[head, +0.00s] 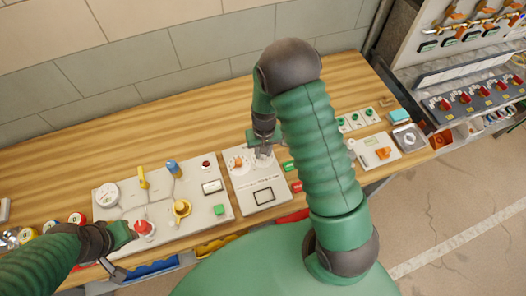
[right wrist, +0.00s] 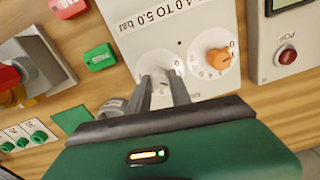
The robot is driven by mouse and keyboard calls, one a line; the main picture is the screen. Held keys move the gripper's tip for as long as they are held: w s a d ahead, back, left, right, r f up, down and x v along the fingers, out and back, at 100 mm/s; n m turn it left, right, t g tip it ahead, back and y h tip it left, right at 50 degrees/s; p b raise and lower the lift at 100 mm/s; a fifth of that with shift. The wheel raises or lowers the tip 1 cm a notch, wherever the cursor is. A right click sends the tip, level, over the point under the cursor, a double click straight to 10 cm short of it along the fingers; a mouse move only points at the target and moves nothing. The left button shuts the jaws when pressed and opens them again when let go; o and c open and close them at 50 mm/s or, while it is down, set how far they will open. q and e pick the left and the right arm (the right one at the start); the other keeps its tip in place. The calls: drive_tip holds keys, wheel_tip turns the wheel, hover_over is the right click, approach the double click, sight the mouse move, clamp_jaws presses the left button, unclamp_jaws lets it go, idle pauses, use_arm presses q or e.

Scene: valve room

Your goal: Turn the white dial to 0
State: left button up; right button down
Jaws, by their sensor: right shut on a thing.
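The white dial (right wrist: 160,88) sits on a white panel (right wrist: 130,25), beside an orange dial (right wrist: 217,58) ringed by numbers. My right gripper (right wrist: 163,84) has one finger on each side of the white dial and is shut on it. The fingers hide much of the dial's scale, so I cannot read its setting. In the head view my right gripper (head: 262,152) reaches down to the panel (head: 265,180) and covers most of the white dial. My left gripper (head: 122,237) is by a red knob (head: 145,228) on the left panel; its fingers are not clear.
The left panel (head: 105,215) carries yellow and blue handles. Green and red labelled blocks (head: 298,187) lie right of the middle panel. Another panel with an orange switch (head: 383,153) is farther right. The wooden table (head: 200,115) is clear toward the wall.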

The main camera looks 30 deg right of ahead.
drive_tip(key=n, duration=0.4)
drive_tip(key=shift+w+n+b, duration=0.15)
drive_tip(key=shift+n+b, duration=0.15)
drive_tip(key=shift+b, duration=0.05)
drive_tip(key=n, duration=0.5)
idle(0.4)
drive_tip(key=c, duration=1.5)
unclamp_jaws()
drive_tip(key=o, duration=0.3)
drive_tip(key=r, duration=0.8)
drive_tip(key=r+b, duration=0.1)
drive_tip(key=r, duration=0.7)
drive_tip(key=shift+w+d+r, duration=0.15)
drive_tip(key=shift+w+r, duration=0.05)
drive_tip(key=shift+r, duration=0.15)
